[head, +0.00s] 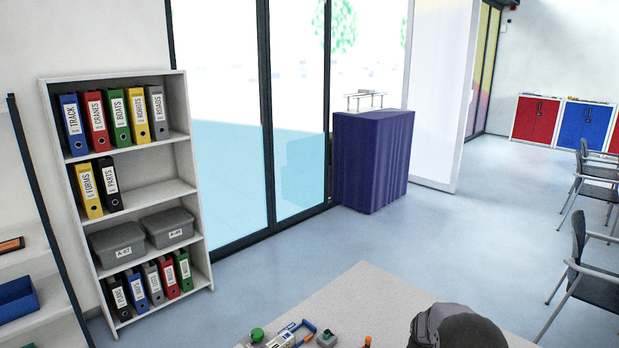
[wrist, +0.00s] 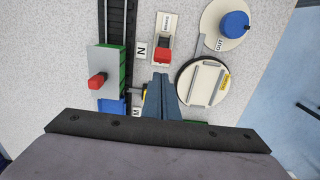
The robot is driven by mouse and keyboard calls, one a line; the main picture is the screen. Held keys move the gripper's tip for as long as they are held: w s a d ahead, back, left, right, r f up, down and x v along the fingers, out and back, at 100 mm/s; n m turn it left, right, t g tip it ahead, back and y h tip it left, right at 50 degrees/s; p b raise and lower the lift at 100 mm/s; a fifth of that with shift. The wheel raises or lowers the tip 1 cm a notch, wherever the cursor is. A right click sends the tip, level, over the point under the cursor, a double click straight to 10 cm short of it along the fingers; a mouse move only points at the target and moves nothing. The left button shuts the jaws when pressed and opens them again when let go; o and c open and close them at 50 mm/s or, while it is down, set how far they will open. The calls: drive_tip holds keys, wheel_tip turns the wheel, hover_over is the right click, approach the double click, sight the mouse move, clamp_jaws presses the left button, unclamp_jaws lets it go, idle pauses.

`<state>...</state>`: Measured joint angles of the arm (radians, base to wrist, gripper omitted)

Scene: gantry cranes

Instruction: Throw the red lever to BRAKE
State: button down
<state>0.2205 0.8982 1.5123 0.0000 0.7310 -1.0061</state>
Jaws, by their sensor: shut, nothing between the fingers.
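In the wrist view a red lever handle (wrist: 163,55) sits on a narrow pale plate (wrist: 166,36) at the upper middle. The plate has a small printed label above the handle, too blurred to read surely. My gripper (wrist: 162,78) is shut and empty. Its fingertips point at the red handle and end just below it in the picture; I cannot tell whether they touch. A second red knob (wrist: 98,82) sticks out of a grey and green block to the left. In the head view I cannot make out the lever.
Right of my fingers is a round white dial (wrist: 202,82) with bars. Above it a blue knob (wrist: 235,24) sits on a disc marked OUT. A black track (wrist: 116,20) runs at the left. In the head view, the table (head: 350,290) has bare room at its far side.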

drive_tip(key=shift+f, duration=0.2)
idle(0.5)
drive_tip(key=shift+f+b, duration=1.05)
drive_tip(key=shift+f, duration=0.25)
drive_tip(key=shift+s, duration=0.1)
drive_tip(key=shift+s+d+p, duration=0.35)
drive_tip(key=shift+s+d, duration=0.9)
drive_tip(key=shift+d, duration=0.1)
drive_tip(key=shift+w+a, duration=0.4)
drive_tip(key=shift+a, duration=0.05)
drive_tip(key=shift+r, duration=0.15)
